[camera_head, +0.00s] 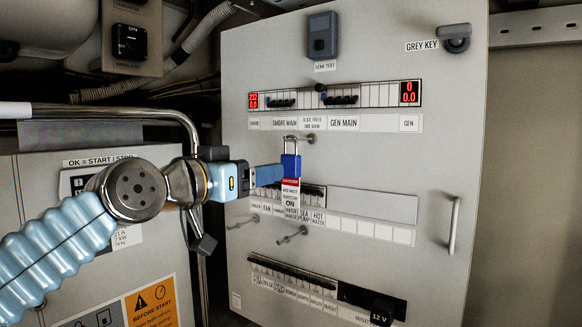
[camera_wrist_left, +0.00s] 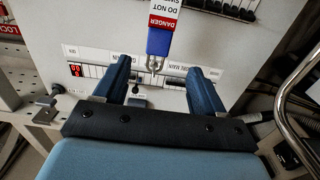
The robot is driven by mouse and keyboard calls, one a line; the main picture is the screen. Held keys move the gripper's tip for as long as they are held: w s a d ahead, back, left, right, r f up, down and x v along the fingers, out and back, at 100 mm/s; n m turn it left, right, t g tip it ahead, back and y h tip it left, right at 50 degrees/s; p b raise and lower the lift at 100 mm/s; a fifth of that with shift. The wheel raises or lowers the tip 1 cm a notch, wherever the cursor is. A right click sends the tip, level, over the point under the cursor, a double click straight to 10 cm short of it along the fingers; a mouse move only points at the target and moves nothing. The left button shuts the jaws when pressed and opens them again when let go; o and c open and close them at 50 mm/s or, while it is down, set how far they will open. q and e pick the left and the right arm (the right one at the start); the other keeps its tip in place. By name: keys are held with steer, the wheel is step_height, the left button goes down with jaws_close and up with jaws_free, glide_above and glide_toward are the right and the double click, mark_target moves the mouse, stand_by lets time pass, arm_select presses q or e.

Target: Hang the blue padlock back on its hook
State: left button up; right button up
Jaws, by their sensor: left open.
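The blue padlock (camera_head: 291,166) is upright in front of the panel, shackle up, with a red and white danger tag (camera_head: 291,192) below it. Its shackle meets the tip of the upper metal hook (camera_head: 300,138) and appears to hang there. My left gripper (camera_head: 270,175) is just left of the padlock, fingers pointing at it. In the left wrist view, seen upside down, the padlock (camera_wrist_left: 158,43) lies ahead of the gap between the spread fingers of my left gripper (camera_wrist_left: 160,70), touching neither. My right gripper is not in view.
Two more hooks, a left one (camera_head: 242,222) and a lower one (camera_head: 292,235), stick out of the panel (camera_head: 350,250). A handle (camera_head: 453,225) is at its right edge. A bent metal pipe (camera_head: 170,113) runs behind my left arm. Space right of the padlock is free.

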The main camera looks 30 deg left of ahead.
mark_target(288, 164)
arm_select(q)
steer(key=w, duration=0.5)
steer(key=shift+w+d+p, duration=0.2)
steer(key=shift+p, duration=0.15)
steer(key=w, duration=0.1)
steer(key=w+p, duration=0.1)
steer(key=w, duration=0.2)
steer(key=shift+w+d, duration=0.3)
steer(key=shift+d, duration=0.1)
steer(key=shift+w, duration=0.35)
steer(key=shift+c, duration=0.4)
steer(key=c, duration=1.1)
steer(key=shift+r, duration=0.1)
